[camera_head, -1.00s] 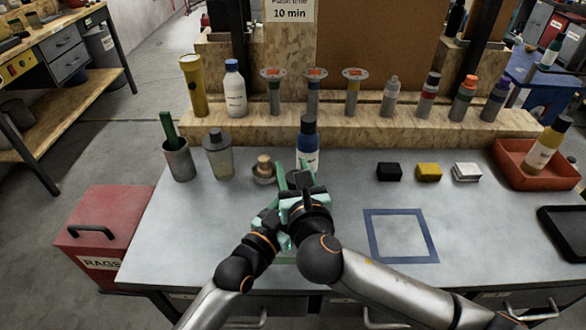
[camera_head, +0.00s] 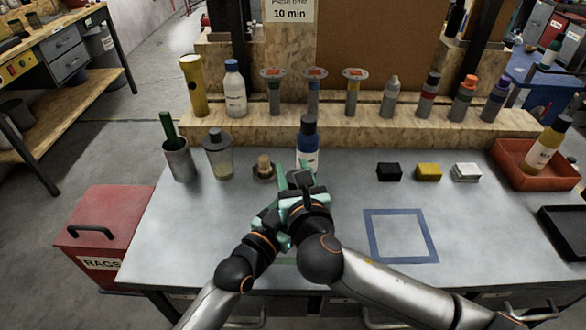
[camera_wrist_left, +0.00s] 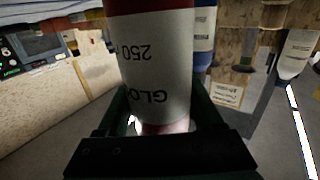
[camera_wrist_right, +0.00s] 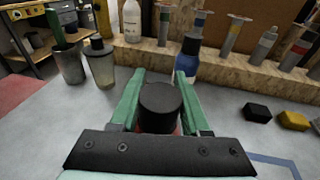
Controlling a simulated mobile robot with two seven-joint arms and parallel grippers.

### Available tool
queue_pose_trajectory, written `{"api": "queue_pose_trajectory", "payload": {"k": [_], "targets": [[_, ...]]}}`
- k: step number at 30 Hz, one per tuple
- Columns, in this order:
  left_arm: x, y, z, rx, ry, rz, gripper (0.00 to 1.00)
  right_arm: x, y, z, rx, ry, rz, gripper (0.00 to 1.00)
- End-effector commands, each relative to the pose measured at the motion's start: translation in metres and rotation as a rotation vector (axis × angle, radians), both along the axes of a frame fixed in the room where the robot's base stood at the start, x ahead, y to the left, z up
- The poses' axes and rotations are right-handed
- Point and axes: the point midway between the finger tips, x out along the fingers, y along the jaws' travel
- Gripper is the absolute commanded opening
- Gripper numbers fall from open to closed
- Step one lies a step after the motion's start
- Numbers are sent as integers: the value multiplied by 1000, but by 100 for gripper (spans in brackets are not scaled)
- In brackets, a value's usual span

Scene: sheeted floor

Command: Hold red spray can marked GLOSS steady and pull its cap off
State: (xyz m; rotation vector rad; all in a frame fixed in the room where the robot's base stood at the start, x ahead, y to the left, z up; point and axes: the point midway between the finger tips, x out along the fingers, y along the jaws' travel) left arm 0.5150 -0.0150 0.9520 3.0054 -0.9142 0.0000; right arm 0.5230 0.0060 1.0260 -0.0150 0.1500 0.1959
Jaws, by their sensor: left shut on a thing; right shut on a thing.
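The spray can (camera_wrist_left: 155,65) fills the middle of the left wrist view, with a white label reading GLO and 250 upside down and red bands. My left gripper (camera_wrist_left: 163,108) is shut around its body. The black cap (camera_wrist_right: 160,104) shows from above in the right wrist view, between the green fingers of my right gripper (camera_wrist_right: 158,82), which is shut on it. A little red shows just below the cap; whether cap and can are apart I cannot tell. In the head view, my right gripper (camera_head: 300,182) is above my left gripper (camera_head: 268,224) and the can is hidden.
A blue bottle with a dark cap (camera_head: 308,150) stands just behind the grippers. A small jar (camera_head: 264,170), a capped jar (camera_head: 219,160) and a metal cup (camera_head: 179,162) stand left. Three blocks lie right, near a blue taped square (camera_head: 372,238) with bare table inside.

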Motion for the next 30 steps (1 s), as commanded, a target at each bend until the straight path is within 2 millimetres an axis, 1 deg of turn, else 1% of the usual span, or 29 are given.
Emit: {"api": "queue_pose_trajectory", "payload": {"k": [11,30], "targets": [[0,0,-1,1,0,0,0,0,0,1,0,-1,0,0],[0,0,-1,1,0,0,0,0,0,22,0,-2,0,0]]}}
